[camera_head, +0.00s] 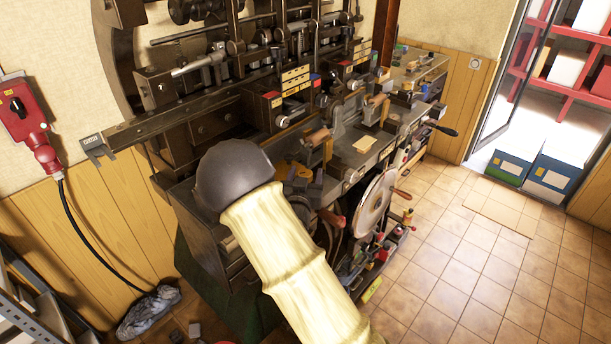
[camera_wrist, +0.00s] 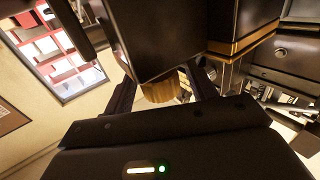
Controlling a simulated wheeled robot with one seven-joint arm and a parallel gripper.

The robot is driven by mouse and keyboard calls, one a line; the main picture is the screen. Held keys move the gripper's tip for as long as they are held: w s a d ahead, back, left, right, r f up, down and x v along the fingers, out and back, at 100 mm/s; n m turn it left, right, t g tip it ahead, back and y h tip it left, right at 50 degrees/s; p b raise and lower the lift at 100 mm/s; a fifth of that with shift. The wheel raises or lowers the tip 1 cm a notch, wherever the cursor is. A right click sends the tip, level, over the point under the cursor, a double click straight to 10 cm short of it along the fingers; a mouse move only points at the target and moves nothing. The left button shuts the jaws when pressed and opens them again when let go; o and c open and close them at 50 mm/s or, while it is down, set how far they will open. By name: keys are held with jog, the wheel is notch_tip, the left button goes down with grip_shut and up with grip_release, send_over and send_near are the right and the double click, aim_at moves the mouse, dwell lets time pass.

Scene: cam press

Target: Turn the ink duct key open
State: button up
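In the wrist view, my gripper (camera_wrist: 162,80) has its two dark fingers spread apart. A short brass-coloured round piece (camera_wrist: 160,90) shows between them, below a large dark block (camera_wrist: 160,40). I see narrow gaps beside the brass piece, and nothing looks clamped. I cannot tell for sure whether this piece is the ink duct key. In the head view, the dark dome (camera_head: 235,178) and cream sleeve of my arm cover part of the press (camera_head: 350,130). My fingers cannot be made out there, and no ink duct key can be picked out.
A red switch box (camera_head: 22,115) with a black cable hangs on the left wall. A large handwheel (camera_head: 376,205) and levers stick out from the press front. A crumpled grey bag (camera_head: 148,310) lies on the floor. The tiled floor (camera_head: 470,260) at right is mostly clear.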

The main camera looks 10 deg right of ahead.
jog(key=shift+s, duration=0.1)
jog(key=v, duration=1.5)
jog(key=shift+r+b, duration=0.15)
jog(key=shift+b, duration=0.25)
jog(key=p+v, duration=0.2)
jog(key=p, duration=0.3)
jog(key=shift+s, duration=0.1)
jog(key=shift+f, duration=0.25)
